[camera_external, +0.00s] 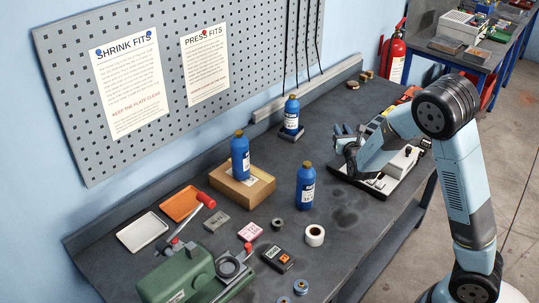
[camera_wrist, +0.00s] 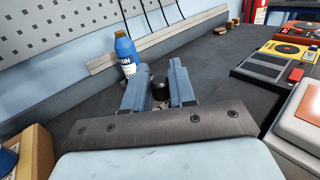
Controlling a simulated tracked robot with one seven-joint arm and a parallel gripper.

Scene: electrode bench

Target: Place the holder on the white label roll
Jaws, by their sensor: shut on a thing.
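The white label roll (camera_external: 314,235) sits on the dark bench, in front of a blue bottle in the external view. It does not show in the wrist view. My gripper (camera_external: 344,132) is above the back half of the bench, to the right of the farthest bottle and well away from the roll. In the wrist view my gripper (camera_wrist: 158,82) is shut on a small dark rounded thing, which I take to be the holder (camera_wrist: 159,89). The fingers hide most of it, and I cannot make it out in the external view.
Blue bottles stand on a cardboard box (camera_external: 242,188), on a dark pad and on the bench (camera_external: 306,187). A green press (camera_external: 177,277) is at the front left. A light device (camera_external: 378,180) lies below my arm.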

